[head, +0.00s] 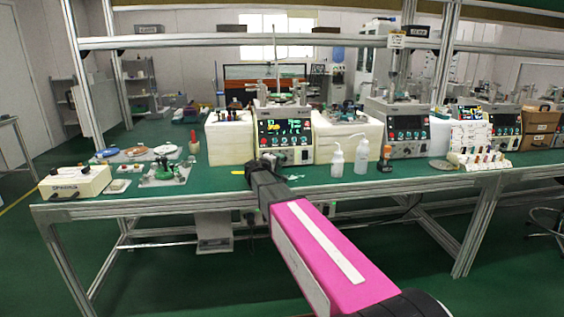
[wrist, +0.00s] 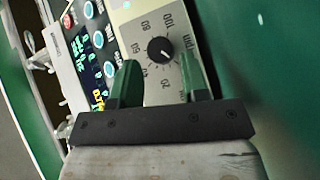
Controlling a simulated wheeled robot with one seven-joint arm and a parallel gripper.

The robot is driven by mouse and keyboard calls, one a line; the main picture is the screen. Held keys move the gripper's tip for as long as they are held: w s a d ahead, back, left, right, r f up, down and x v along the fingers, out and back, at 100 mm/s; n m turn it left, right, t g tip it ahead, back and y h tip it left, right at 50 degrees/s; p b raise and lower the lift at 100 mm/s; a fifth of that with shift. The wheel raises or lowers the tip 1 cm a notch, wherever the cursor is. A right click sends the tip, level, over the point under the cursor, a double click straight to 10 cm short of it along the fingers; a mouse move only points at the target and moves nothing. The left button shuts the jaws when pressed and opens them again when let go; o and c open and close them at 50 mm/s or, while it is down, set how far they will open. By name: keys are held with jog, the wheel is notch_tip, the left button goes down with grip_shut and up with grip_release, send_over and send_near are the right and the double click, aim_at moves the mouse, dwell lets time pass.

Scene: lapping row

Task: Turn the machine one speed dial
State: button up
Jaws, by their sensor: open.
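The speed dial (wrist: 159,48) is a round black knob on a light panel. A printed scale with 20, 40, 60, 80, 100 and "rpm" surrounds it in the wrist view. My gripper (wrist: 156,80) is open, its two dark green fingers apart on either side of the panel just below the knob in that view. The knob sits beyond the gap between the fingertips; I cannot tell whether they touch anything. In the head view my gripper (head: 268,162) reaches the front of the machine (head: 284,128) with a lit display, and the arm hides the dial.
White blocks (head: 228,140) flank the machine. More machines (head: 407,131) stand farther right. A white control box (head: 75,183) sits at the bench's left end. The green bench (head: 215,183) is clear along its front.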

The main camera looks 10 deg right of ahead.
jog(key=shift+x, duration=1.4)
jog(key=shift+s, duration=0.1)
jog(key=c, duration=0.6)
jog(key=shift+r, duration=0.1)
